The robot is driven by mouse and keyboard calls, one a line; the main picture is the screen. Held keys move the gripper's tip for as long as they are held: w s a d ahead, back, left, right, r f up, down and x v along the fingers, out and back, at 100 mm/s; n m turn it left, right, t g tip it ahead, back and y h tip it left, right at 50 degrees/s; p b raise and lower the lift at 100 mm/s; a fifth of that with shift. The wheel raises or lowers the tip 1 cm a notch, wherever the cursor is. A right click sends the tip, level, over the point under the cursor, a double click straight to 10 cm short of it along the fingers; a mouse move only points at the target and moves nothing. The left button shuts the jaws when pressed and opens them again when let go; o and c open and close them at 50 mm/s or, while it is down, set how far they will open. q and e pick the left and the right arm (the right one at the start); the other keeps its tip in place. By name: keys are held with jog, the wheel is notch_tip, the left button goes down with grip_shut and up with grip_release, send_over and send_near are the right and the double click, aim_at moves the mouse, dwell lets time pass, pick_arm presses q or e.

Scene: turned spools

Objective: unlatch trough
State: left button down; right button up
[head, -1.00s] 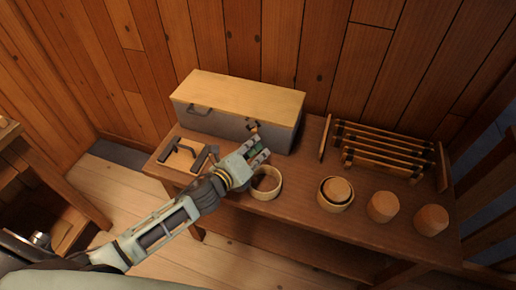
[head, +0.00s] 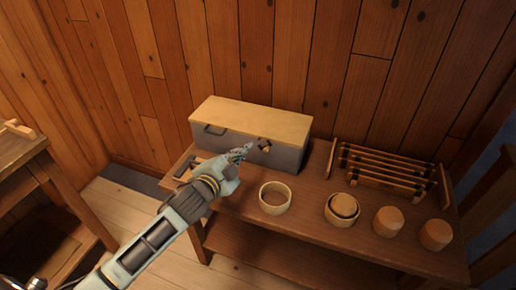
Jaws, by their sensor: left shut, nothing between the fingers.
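The trough (head: 222,139) is a long grey box with a pale wooden lid (head: 255,117), standing at the back left of the bench. The lid lies flat and closed on it. A small latch (head: 264,145) of dark metal and wood sits on its front face, right of the middle. A handle (head: 213,129) is on the front face at the left. My left gripper (head: 245,151) is shut and empty, its fingertips just left of the latch; I cannot tell whether they touch the box.
On the bench (head: 300,213) stand an open wooden ring (head: 264,204), a cup with a round piece in it (head: 342,221), two wooden spools (head: 388,221) (head: 435,235) and a slatted rack (head: 385,172). My forearm partly covers a board with a dark handle (head: 186,168).

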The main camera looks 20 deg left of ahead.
pick_arm(q)
notch_tip(320, 180, up, 3)
jog(key=n+b, duration=0.1)
jog(key=n, duration=1.4)
send_over(264, 148)
jog(key=s+a, duration=0.2)
notch_tip(264, 148, down, 2)
jog(key=shift+s+d+f+g+b, duration=0.15)
jog(key=shift+d+f+g+b, duration=0.2)
jog(key=shift+f, duration=0.5)
pick_arm(e)
jog(key=shift+s+f, duration=0.25)
jog(key=shift+f, duration=0.35)
jog(key=shift+s+f, duration=0.25)
jog(key=shift+f, duration=0.35)
pick_arm(q)
jog(key=shift+d, duration=0.1)
jog(key=shift+d+f+m+p, duration=0.4)
jog(key=shift+d+m+p, duration=0.2)
jog(key=shift+p, duration=0.35)
jog(key=shift+f, duration=0.15)
pick_arm(e)
jog(key=shift+s+r, duration=0.15)
jog(key=shift+r, duration=0.75)
jog(key=shift+a, duration=0.1)
